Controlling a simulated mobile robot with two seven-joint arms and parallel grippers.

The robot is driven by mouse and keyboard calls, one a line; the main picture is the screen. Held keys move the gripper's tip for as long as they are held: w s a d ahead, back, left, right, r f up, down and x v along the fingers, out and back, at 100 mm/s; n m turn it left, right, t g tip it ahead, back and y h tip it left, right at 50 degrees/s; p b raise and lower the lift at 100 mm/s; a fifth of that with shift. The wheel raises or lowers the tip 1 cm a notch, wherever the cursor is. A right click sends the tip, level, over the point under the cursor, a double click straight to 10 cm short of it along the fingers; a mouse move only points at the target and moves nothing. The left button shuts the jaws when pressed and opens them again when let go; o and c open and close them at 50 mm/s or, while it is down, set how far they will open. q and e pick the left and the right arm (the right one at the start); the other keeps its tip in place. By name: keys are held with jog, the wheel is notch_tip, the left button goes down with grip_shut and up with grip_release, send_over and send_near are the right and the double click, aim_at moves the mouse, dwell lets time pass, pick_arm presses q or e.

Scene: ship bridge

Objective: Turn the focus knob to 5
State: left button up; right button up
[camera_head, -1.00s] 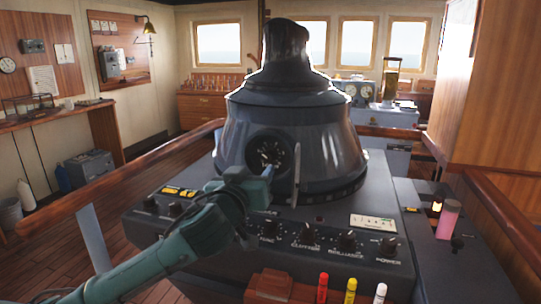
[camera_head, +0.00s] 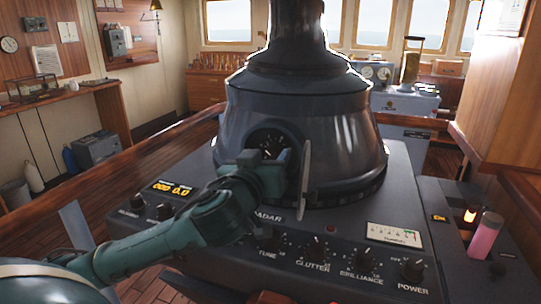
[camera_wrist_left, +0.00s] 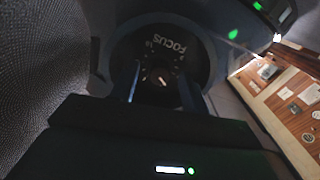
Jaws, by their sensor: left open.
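The focus knob (camera_wrist_left: 162,79) is a small dark knob with a white pointer mark, set in a round dark recess. The word FOCUS shows tilted and upside down above it in the left wrist view, with scale marks too small to read. In the head view the round focus dial (camera_head: 268,141) sits on the front of the dark radar housing, its lower part hidden by my gripper. My left gripper (camera_head: 266,157) is open in front of the dial. In the left wrist view its two fingers (camera_wrist_left: 160,88) stand on either side of the knob; contact cannot be told.
A thin upright plate (camera_head: 304,180) stands just right of my gripper. The sloping radar panel (camera_head: 335,215) below carries several knobs, including the tune knob (camera_head: 269,240). A wooden rail (camera_head: 120,160) runs at left. A pink cylinder (camera_head: 486,235) stands on the right side panel.

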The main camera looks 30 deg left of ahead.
pick_arm(q)
jog(key=c, duration=1)
